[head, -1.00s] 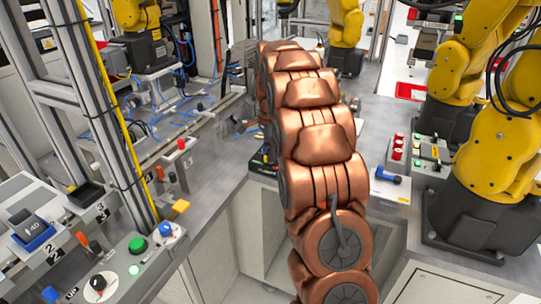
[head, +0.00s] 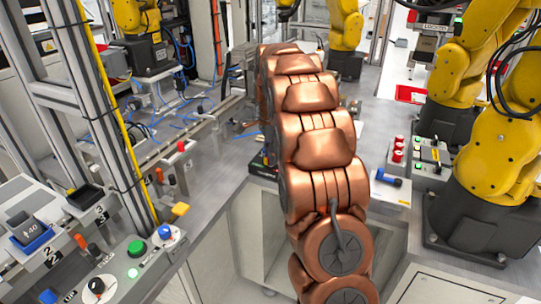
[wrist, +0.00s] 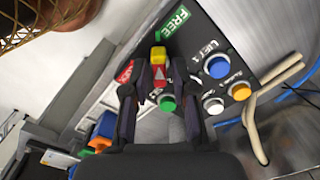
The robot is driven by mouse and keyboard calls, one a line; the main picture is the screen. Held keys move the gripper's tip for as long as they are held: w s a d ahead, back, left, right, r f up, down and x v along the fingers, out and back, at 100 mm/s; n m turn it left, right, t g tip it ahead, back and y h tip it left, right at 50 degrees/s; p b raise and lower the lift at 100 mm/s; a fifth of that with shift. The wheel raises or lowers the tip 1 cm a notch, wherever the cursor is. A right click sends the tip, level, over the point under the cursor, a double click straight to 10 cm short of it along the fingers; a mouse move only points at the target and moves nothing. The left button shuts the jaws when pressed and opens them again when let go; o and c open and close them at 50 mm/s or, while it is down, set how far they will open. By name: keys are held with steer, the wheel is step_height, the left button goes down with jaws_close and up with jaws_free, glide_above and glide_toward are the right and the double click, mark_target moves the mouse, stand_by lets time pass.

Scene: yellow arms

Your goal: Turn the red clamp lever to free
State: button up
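The clamp lever (wrist: 160,72), with a red middle and yellow ends, shows in the wrist view on a dark control panel. A green FREE label (wrist: 175,20) is above it and a red label (wrist: 125,72) is to its left. My gripper (wrist: 159,75) has its two dark fingers apart, one on each side of the lever in the picture. I cannot tell whether either finger touches it. In the head view my copper-coloured arm hides the gripper and the lever.
Close by on the panel are a green button (wrist: 167,103), a blue button (wrist: 217,67), a white button (wrist: 213,104) and an orange button (wrist: 240,91). Beige cables (wrist: 252,125) run at the right. Yellow robot arms (head: 500,135) stand right of my arm in the head view.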

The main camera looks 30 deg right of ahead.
steer(key=shift+o, duration=0.7)
step_height(320, 180, up, 12)
stand_by(0.4)
stand_by(0.5)
